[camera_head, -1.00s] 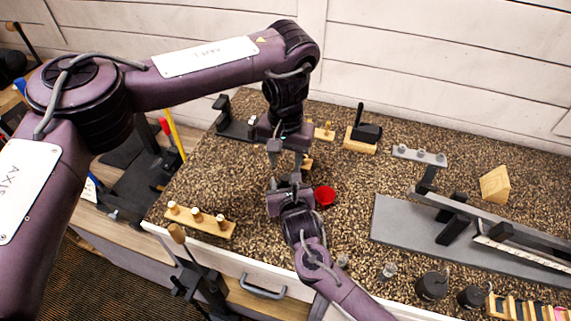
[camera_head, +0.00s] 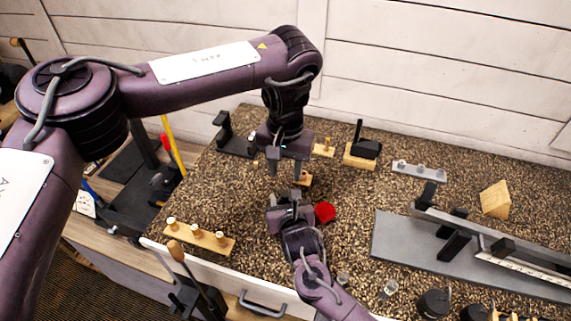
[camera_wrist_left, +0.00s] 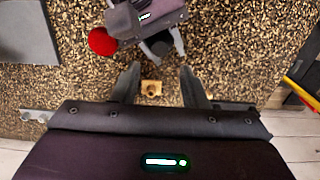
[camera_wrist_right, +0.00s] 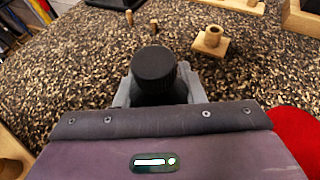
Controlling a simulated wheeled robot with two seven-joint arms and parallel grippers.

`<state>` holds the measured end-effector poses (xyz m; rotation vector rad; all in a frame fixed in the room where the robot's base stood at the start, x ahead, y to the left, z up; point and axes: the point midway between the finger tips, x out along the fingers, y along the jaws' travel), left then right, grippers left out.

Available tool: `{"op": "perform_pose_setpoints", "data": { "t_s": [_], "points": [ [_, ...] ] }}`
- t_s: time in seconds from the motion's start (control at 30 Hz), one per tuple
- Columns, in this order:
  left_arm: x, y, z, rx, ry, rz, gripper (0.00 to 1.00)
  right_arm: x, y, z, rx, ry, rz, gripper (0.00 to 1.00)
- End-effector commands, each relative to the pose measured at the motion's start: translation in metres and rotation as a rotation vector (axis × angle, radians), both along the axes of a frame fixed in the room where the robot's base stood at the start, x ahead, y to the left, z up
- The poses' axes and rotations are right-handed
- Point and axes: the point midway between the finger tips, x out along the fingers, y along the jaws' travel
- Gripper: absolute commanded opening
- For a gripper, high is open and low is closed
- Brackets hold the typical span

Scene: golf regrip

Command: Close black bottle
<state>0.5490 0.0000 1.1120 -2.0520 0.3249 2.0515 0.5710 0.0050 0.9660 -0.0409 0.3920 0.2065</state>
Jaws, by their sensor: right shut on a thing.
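The black bottle (camera_wrist_right: 154,88) stands between the fingers of my right gripper (camera_wrist_right: 152,98), which is shut on it. A ribbed black cap (camera_wrist_right: 154,62) sits on its top; whether it is fully tight I cannot tell. The bottle also shows as a dark round shape in the left wrist view (camera_wrist_left: 158,46). In the head view my right gripper (camera_head: 289,207) hides most of the bottle. My left gripper (camera_head: 285,168) hangs just behind it, pointing down. In the left wrist view its fingers (camera_wrist_left: 160,84) are apart with nothing between them.
A red object (camera_head: 325,212) lies right beside my right gripper. A wooden rack with pegs (camera_head: 200,234) is at front left. A grey plate with a long rail (camera_head: 420,248) fills the right.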

Motion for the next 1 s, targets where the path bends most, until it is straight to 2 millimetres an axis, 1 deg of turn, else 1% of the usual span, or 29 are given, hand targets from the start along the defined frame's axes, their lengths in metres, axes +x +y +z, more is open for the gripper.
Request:
{"op": "perform_pose_setpoints", "data": {
  "t_s": [0.03,0.2,0.4,0.57,0.83,1.0],
  "points": [
    [-0.001,0.000,-0.009,-0.001,0.004,0.001,0.40,0.000,0.000,0.000,0.000,-0.001,0.000,0.00],
    [-0.001,0.000,-0.037,-0.001,0.006,0.002,0.40,0.000,0.000,0.000,0.000,-0.001,0.000,0.00],
    [-0.001,0.001,-0.061,0.001,0.004,0.000,0.40,0.000,0.000,0.000,0.000,-0.001,0.000,0.00],
    [0.000,0.000,-0.068,0.001,0.001,0.000,0.40,0.000,0.000,0.000,0.000,-0.001,0.000,0.00],
    [0.000,0.000,-0.069,0.001,0.001,0.000,0.40,0.000,0.000,0.000,0.000,-0.001,0.000,0.00],
    [0.000,0.001,-0.069,0.001,0.001,0.000,0.17,0.000,0.000,0.000,0.000,-0.001,0.000,0.00]
  ]
}}
